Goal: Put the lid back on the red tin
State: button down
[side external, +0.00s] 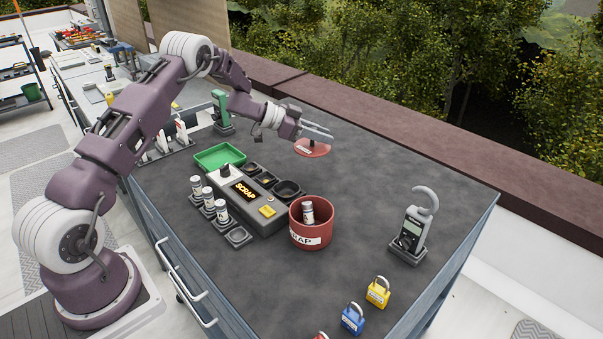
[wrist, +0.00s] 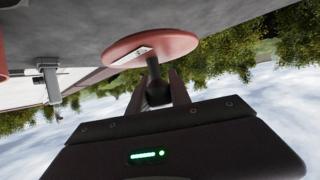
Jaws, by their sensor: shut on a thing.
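The round red lid (side external: 312,151) is held behind the tin, higher in the side external picture. My gripper (side external: 318,134) is shut on the lid's dark knob. In the wrist view the lid (wrist: 150,46) shows with its white label, and my gripper (wrist: 162,88) has its fingers around the knob stem. The lid is apart from the tin.
A meter on a stand (side external: 411,236) is to the right. Blue (side external: 353,317) and yellow padlocks (side external: 378,292) lie in front. The table's back right is clear.

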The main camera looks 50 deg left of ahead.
notch_tip(320, 180, down, 9)
jog(key=shift+r, duration=0.1)
jog(key=c, duration=1.2)
grip_release()
